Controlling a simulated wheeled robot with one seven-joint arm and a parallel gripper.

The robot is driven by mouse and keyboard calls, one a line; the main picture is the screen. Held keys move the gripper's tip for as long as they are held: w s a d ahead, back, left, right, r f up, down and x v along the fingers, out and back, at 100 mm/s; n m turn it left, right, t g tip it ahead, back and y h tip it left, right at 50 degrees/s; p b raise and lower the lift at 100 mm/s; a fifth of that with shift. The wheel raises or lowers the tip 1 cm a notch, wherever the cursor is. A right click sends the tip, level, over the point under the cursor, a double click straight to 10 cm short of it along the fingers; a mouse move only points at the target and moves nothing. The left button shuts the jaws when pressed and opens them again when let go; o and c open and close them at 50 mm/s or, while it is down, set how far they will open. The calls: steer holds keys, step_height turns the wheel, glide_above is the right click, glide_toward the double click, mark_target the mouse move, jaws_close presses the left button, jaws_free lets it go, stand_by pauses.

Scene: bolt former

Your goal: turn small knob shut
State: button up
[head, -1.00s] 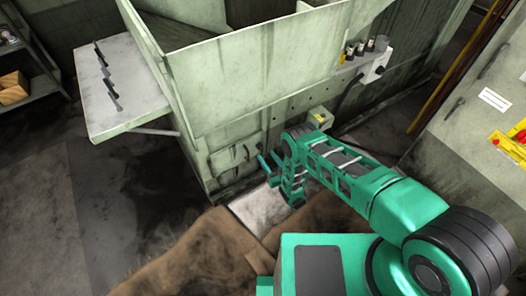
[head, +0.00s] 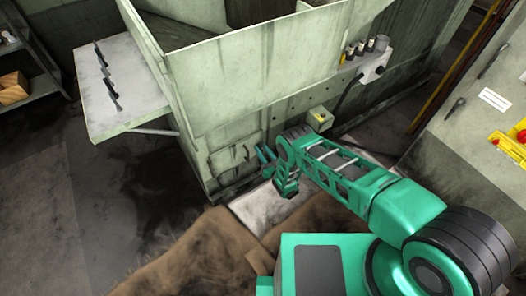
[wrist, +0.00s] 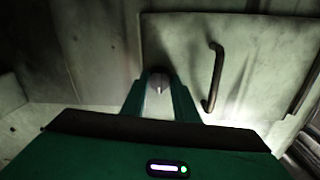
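The small knob (wrist: 158,82) is a round grey thing with a light mark on the pale green machine wall. In the wrist view it shows between my two fingertips. My gripper (wrist: 157,90) is open, with one finger on each side of the knob; I cannot tell whether either touches it. In the head view my gripper (head: 265,155) is close to the machine's lower front wall, and I cannot make out the knob there.
A dark curved handle (wrist: 214,78) sits on a panel (wrist: 265,60) just right of the knob. In the head view a grey side table (head: 125,85) juts out at left, and a yellow box (head: 320,117) is on the wall near my arm. Brown cloth or sacking (head: 195,250) covers the floor in front.

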steer(key=shift+n, duration=0.3)
steer(key=n+y, duration=0.1)
steer(key=n, duration=1.2)
steer(key=shift+f, duration=0.2)
steer(key=shift+a+n, duration=0.1)
steer(key=shift+n, duration=2.3)
steer(key=shift+s, duration=0.1)
steer(key=shift+f, duration=0.1)
steer(key=o, duration=1.1)
steer(key=shift+c, duration=0.2)
